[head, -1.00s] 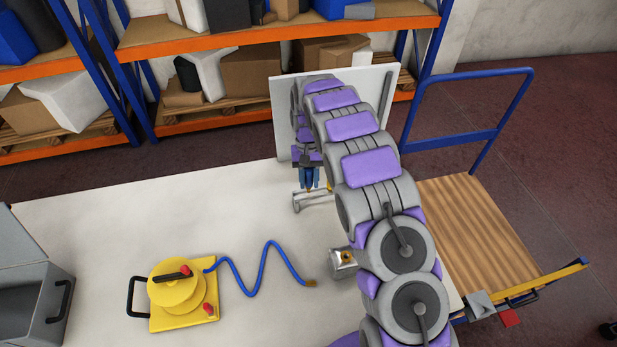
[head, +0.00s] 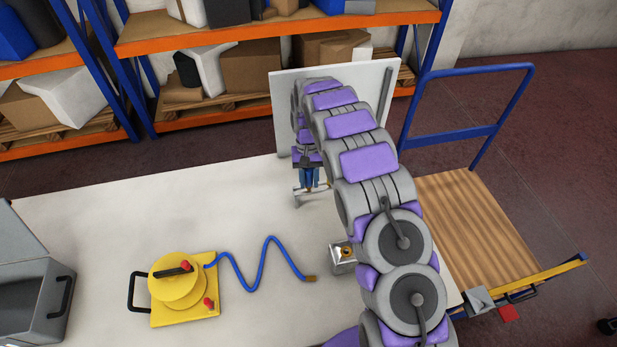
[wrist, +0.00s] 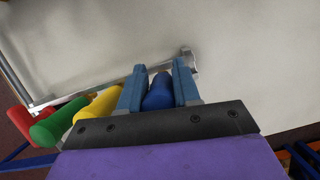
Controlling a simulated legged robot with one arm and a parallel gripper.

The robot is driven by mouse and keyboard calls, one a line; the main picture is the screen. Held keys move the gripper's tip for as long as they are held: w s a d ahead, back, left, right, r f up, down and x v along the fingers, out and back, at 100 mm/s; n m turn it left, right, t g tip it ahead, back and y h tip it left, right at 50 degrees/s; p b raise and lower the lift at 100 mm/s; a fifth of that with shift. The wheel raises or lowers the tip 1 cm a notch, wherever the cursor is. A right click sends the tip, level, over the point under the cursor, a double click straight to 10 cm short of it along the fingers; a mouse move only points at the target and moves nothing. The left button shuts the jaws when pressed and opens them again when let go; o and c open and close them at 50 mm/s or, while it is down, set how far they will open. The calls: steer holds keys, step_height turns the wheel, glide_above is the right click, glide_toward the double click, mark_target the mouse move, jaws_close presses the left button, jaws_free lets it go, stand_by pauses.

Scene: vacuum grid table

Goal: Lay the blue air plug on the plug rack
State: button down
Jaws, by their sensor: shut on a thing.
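The blue air plug (wrist: 158,92) sits between the two blue fingers of my gripper (wrist: 160,66), which is shut on it. In the head view my gripper (head: 308,184) points down over the plug rack (head: 299,199), a small pale metal frame standing on the table near the upright board. The rack's metal rail (wrist: 62,100) crosses the wrist view just beyond the fingertips. My fingers and arm hide part of the rack. I cannot tell whether the plug touches it.
Yellow (wrist: 100,104), green (wrist: 58,124) and red (wrist: 22,117) plugs lie in a row beside my gripper. A white board (head: 284,100) stands behind.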

steer(key=shift+f, duration=0.45)
steer(key=c, duration=0.7)
jaws_free()
steer(key=p+v, duration=0.7)
steer(key=v, duration=1)
steer(key=shift+w, duration=0.1)
steer(key=shift+r, duration=0.1)
